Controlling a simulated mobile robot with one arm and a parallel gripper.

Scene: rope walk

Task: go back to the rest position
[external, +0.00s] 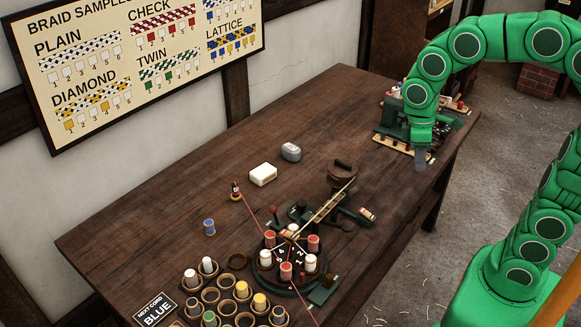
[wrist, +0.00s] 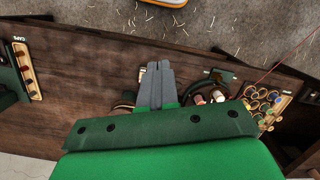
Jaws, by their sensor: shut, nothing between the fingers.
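My gripper (external: 421,160) hangs at the end of my green arm, above the far right part of the table in the external view. Its grey fingers point down, are together and hold nothing. The wooden table (external: 300,110) runs across the external view. A round braiding stand (external: 288,262) with several white and red bobbins is on its near part, apart from my gripper.
A green machine (external: 395,122) stands close to my gripper at the far end. A white block (external: 263,174), a grey case (external: 291,151) and a blue spool (external: 209,227) lie mid-table. A bobbin rack (external: 240,291) and a "NEXT CORD BLUE" sign (external: 155,309) are at the near edge.

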